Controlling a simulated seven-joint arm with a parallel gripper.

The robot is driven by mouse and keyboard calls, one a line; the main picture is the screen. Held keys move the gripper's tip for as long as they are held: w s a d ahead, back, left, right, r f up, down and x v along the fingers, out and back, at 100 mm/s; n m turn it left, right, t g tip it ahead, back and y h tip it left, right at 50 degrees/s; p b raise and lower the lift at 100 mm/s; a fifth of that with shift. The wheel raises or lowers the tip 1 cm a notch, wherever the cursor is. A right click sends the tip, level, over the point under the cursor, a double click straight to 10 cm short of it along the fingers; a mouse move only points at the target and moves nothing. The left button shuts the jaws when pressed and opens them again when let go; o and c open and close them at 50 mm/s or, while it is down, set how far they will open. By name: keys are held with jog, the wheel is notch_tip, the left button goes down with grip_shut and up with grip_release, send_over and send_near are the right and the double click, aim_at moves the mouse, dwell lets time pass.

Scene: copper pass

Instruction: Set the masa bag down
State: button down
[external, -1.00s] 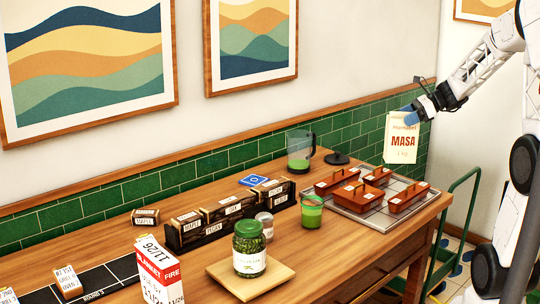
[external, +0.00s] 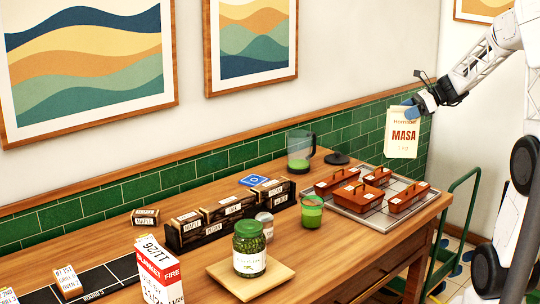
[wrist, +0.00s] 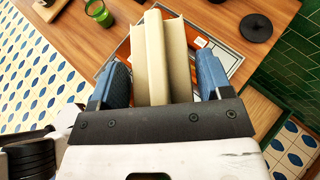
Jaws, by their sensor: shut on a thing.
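The masa bag (external: 404,136) is cream with red MASA lettering. It hangs upright in the air above the far right end of the table, over the back of the tray area in the external view. My gripper (external: 411,110) is shut on its top edge. In the wrist view the bag (wrist: 157,58) shows from above, its top fold between the two blue fingertips of my gripper (wrist: 157,84). The bag hides much of what lies below it there.
A grey tray (external: 372,219) with several red-brown lidded boxes stands at the table's right end. A green-filled cup (external: 311,212), a blender jug (external: 300,152) and a black disc (external: 337,158) are nearby. A green cart (external: 462,215) stands beside the table. Bare wood shows in front of the tray.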

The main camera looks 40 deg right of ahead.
aim_at(404, 148)
jog(key=shift+f, duration=0.1)
jog(key=shift+w+d+f+n+g+y, duration=0.15)
jog(key=shift+f+n+g+y, duration=0.5)
jog(key=shift+f+n+g, duration=0.6)
jog(key=shift+w+d+f+n+g+y, duration=0.1)
jog(key=shift+f+n+g+y, duration=0.55)
jog(key=shift+f+n, duration=0.65)
jog(key=shift+f+m, duration=0.25)
jog(key=shift+f, duration=4)
grip_release()
jog(key=shift+a+f, duration=0.1)
